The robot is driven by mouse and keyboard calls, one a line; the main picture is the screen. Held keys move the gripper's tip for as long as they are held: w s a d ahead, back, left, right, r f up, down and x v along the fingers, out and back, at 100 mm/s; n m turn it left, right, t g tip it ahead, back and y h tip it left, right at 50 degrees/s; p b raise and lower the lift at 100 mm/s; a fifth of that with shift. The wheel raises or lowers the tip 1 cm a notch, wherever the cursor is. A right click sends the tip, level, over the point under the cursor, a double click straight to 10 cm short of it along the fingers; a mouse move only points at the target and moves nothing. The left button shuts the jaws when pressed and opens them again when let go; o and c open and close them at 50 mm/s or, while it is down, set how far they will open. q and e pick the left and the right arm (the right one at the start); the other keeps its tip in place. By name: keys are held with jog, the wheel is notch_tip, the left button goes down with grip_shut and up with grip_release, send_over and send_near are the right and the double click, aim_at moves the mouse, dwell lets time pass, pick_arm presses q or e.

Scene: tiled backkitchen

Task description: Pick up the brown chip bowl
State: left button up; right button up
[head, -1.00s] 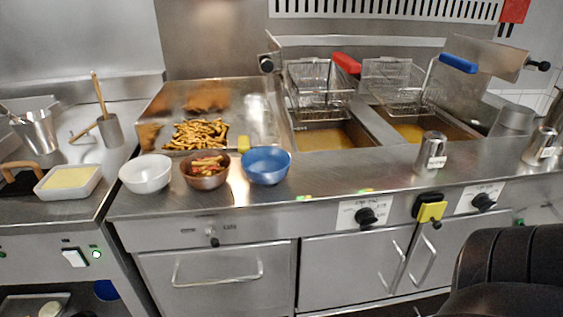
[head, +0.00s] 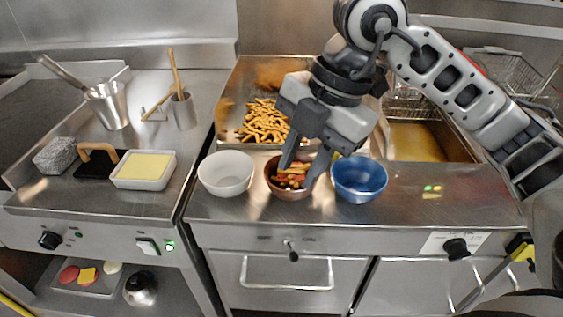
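The brown chip bowl (head: 287,190) stands on the steel counter between a white bowl (head: 226,174) and a blue bowl (head: 359,180). It holds chips and some reddish pieces. My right gripper (head: 301,171) comes down over it from above and behind, with its two fingers apart. One finger is at the bowl's left inner side and the other is at its right side. I cannot tell whether either finger touches the bowl. The gripper hides part of the bowl's far rim. My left gripper is not in view.
A tray of fries (head: 264,122) lies behind the bowls. A fryer (head: 425,142) is behind at the right, partly hidden by my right arm. A butter dish (head: 145,169) and a metal pot (head: 109,107) stand at the left. The counter's front strip is clear.

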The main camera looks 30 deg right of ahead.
jog(key=w+d+r+m+t+h, duration=0.1)
jog(key=w+d+r+m+h, duration=0.15)
jog(key=d, duration=0.35)
jog(key=shift+m+h, duration=0.35)
jog(key=shift+w+a+f+p, duration=0.15)
jog(key=shift+w+f, duration=0.35)
jog(key=shift+f, duration=2)
jog(key=shift+w+a+f+p, duration=0.15)
jog(key=shift+w+f, duration=0.3)
jog(key=shift+f, duration=2.1)
jog(key=shift+w+a+f+p, duration=0.15)
jog(key=shift+w+f, duration=0.35)
jog(key=shift+f, duration=2)
jog(key=shift+t, duration=0.3)
grip_shut()
